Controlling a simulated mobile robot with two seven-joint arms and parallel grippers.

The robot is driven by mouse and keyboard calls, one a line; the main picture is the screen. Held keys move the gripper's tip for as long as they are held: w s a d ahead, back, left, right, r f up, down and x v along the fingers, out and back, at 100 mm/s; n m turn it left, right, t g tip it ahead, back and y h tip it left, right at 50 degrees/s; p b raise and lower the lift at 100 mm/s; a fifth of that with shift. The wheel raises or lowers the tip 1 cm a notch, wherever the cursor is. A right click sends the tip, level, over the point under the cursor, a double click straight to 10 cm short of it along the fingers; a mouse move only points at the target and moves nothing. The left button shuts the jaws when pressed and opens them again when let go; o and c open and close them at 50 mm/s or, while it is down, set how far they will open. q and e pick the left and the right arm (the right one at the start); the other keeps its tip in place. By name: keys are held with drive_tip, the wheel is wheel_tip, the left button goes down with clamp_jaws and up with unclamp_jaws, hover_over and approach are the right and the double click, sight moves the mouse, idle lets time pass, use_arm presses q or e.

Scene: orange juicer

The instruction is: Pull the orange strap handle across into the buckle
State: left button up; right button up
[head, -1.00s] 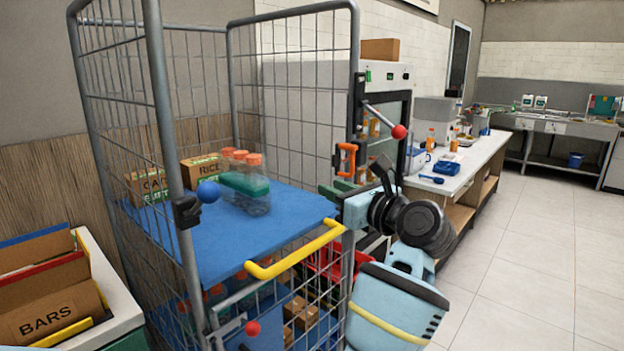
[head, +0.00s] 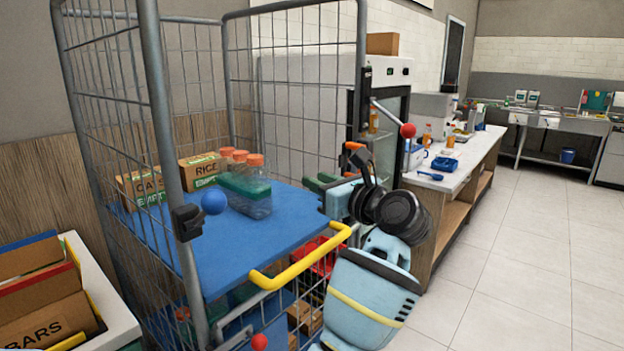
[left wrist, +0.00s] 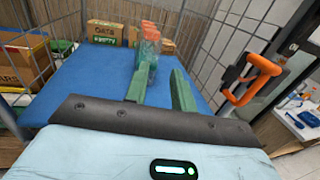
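The orange strap handle (head: 355,146) is at the cage's right post, mostly hidden behind my left wrist in the head view. In the left wrist view the orange handle (left wrist: 262,76) shows clearly as a loop on a dark mount, to the right of the fingers and apart from them. A black block (head: 187,222) on the cage's left front post looks like the buckle. My left gripper (head: 325,181) is at the right edge of the blue shelf. Its two green fingers (left wrist: 160,88) are apart in the left wrist view, with nothing held between them. My right gripper is not in view.
The blue shelf (head: 235,255) carries bottles (head: 250,190) and boxes (head: 203,170). A yellow bar (head: 300,266) crosses the cage front. Open floor lies to the right.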

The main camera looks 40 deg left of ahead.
use_arm(q)
drive_tip(key=shift+a, duration=0.1)
clamp_jaws()
idle(1.4)
unclamp_jaws()
